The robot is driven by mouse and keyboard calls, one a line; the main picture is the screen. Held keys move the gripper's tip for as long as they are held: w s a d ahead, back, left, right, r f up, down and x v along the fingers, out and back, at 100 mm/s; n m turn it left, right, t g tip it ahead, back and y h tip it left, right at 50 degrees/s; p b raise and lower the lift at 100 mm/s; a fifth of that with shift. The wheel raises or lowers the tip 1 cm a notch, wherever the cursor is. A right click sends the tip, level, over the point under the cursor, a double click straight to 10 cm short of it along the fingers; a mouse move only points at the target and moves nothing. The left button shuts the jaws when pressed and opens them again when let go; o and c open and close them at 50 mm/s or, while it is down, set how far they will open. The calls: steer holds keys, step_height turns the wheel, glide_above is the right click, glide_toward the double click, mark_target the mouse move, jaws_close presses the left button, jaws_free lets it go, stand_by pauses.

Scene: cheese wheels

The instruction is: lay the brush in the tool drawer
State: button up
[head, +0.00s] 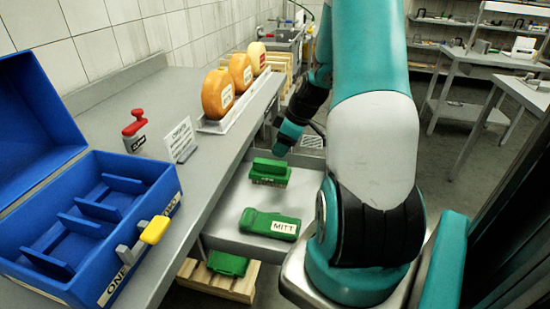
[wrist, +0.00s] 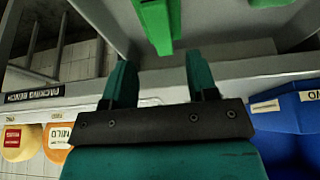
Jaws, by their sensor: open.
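The green brush (head: 270,171), bristles down, is inside the open grey drawer (head: 232,200) under the counter. It appears to rest on the drawer floor. In the wrist view the brush (wrist: 157,22) is beyond the fingertips and not between them. My gripper (head: 285,142) is just above and behind the brush in the head view, partly hidden by my arm. The wrist view shows its two fingers (wrist: 160,85) apart with nothing held.
A green mitt (head: 270,223) labelled MITT lies nearer in the same drawer. A blue open case (head: 92,222) with a yellow latch, a red-handled tool (head: 134,128), a sign (head: 181,140) and cheese wheels (head: 217,93) stand on the counter. A pallet (head: 218,281) is below.

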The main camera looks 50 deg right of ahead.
steer(key=a+v, duration=0.1)
steer(key=v, duration=0.3)
steer(key=w+a+r+n+g+y, duration=0.15)
steer(key=a+r, duration=0.25)
steer(key=a, duration=0.6)
steer(key=w+a+r, duration=0.2)
steer(key=a+r, duration=0.2)
steer(key=a, duration=0.7)
steer(key=s+a+r+n+g, duration=0.1)
steer(key=s+a+r, duration=0.3)
steer(key=s+a, duration=1)
steer(key=a+g+y, duration=0.1)
steer(key=a, duration=0.3)
steer(key=shift+s+a+r+g, duration=0.2)
steer(key=shift+s+r+g, duration=0.15)
steer(key=shift+s+r, duration=0.05)
